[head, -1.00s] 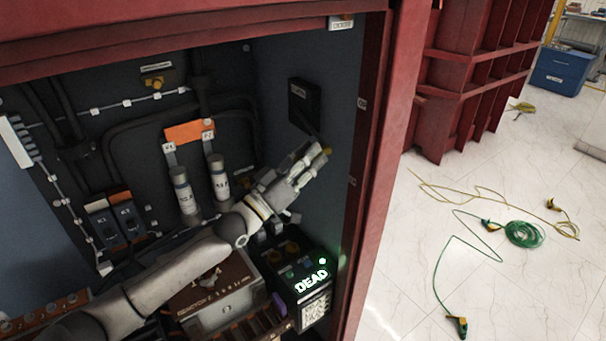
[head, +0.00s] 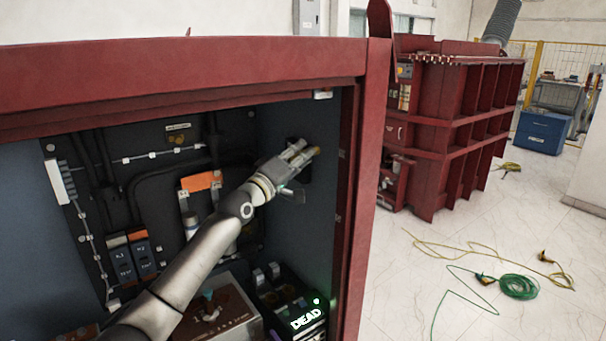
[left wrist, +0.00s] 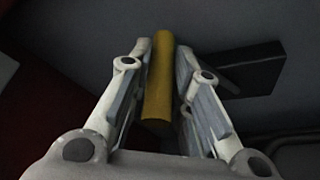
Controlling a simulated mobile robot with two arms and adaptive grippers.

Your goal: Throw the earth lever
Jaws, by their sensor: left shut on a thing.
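The earth lever's yellow handle (left wrist: 158,85) stands between the two fingers of my left gripper (left wrist: 160,75) in the left wrist view. The fingers are shut on it. The lever's black box shows in the left wrist view (left wrist: 245,75) to the right of the handle. In the head view the gripper covers much of the box, and the lever's arm is hidden. My right gripper is out of view.
The red cabinet frame (head: 352,200) borders the opening on the right. Below my arm are a black unit lit "DEAD" (head: 305,318) and a brown box (head: 225,310). An orange plate (head: 201,181) is on the back wall. Cables (head: 518,286) lie on the floor outside.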

